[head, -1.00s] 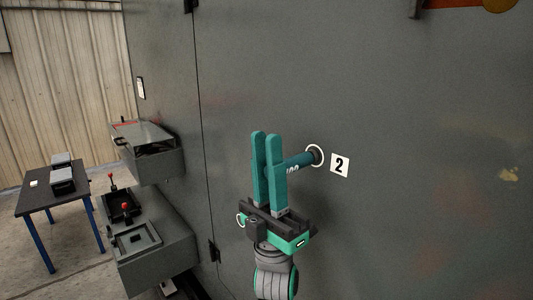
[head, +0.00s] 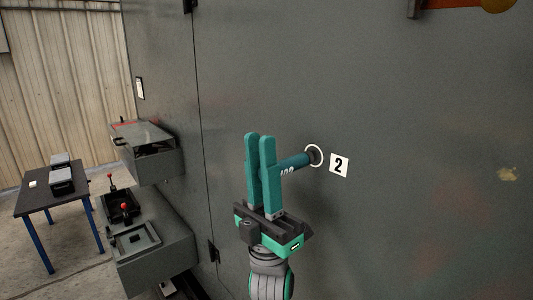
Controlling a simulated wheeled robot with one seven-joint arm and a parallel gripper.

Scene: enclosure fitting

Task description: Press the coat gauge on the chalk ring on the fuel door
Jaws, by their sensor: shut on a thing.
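The coat gauge (head: 293,163) is a teal cylinder with pale markings and a dark tip. My gripper (head: 259,140) is shut on it, with the two teal fingers pointing up and the gauge sticking out to the right, toward the panel. A white chalk ring (head: 318,149) is drawn on the large grey-green panel (head: 400,120), just left of a white label marked 2 (head: 339,165). The gauge's dark tip overlaps the ring in the head view and hides part of its inside. I cannot tell whether the tip touches the panel.
Left of a panel seam stand an open grey box (head: 150,155) and a lower console (head: 160,245) with red-knobbed levers. A dark table (head: 40,195) with blue legs holds small boxes at the far left. An orange part (head: 460,3) shows at the top right.

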